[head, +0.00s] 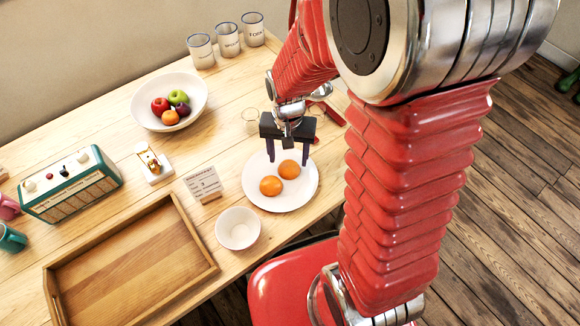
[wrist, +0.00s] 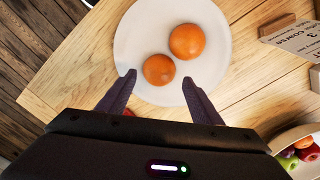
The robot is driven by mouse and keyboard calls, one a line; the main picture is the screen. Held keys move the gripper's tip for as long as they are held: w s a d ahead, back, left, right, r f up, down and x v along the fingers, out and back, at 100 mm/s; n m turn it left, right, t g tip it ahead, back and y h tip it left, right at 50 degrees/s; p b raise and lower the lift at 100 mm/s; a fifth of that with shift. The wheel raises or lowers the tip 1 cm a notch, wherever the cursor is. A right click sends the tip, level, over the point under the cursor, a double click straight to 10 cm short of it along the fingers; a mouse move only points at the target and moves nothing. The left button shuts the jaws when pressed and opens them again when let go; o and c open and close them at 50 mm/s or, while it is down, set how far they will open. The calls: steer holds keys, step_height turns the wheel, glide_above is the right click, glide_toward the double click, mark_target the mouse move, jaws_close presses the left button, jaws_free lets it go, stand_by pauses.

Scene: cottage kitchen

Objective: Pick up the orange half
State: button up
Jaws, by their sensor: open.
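Two rounded orange pieces lie on a white plate (head: 304,194), which the wrist view also shows (wrist: 125,50). One orange piece (head: 289,169) is nearest my gripper (head: 288,158); in the wrist view this piece (wrist: 158,69) sits between and just beyond the fingertips (wrist: 159,79). The other orange piece (head: 271,186) lies beside it, and is farther from the fingers in the wrist view (wrist: 187,41). No cut face shows on either, so I cannot tell halves from whole fruit. My gripper is open and empty, pointing down above the plate's far side.
A small white bowl (head: 238,229) and a printed card (head: 203,184) stand near the plate. A wooden tray (head: 130,262), a radio (head: 72,184) and a fruit bowl (head: 190,90) are farther left. A clear glass (head: 250,121) stands close behind my gripper.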

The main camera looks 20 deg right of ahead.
mark_target(288, 165)
steer(key=shift+w+d+f, duration=0.1)
steer(key=shift+f, duration=2.25)
steer(key=shift+c, duration=0.3)
steer(key=c, duration=0.4)
